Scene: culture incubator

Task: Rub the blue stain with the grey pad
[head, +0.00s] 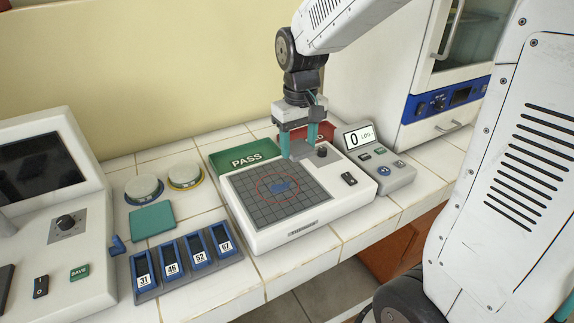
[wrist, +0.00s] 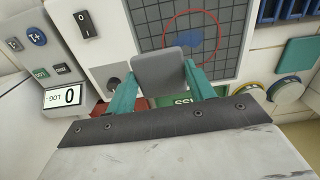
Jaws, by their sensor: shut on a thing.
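The blue stain (head: 280,187) lies inside a red circle on the dark gridded plate (head: 250,205) of a white device. It also shows in the wrist view (wrist: 187,40), just beyond the pad. My gripper (head: 298,140) has teal fingers and is shut on the grey pad (wrist: 165,68). In the head view the grey pad (head: 300,152) hangs over the back right of the device, behind the stain and apart from it. The fingers hold the pad by its two sides in the wrist view.
A green PASS tray (head: 245,157) and a red tray (head: 320,131) stand behind the device. A counter reading 0 (head: 360,138) is at its right. Numbered blue holders (head: 197,250), a teal pad (head: 152,219) and two round lidded dishes (head: 185,174) are at the left.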

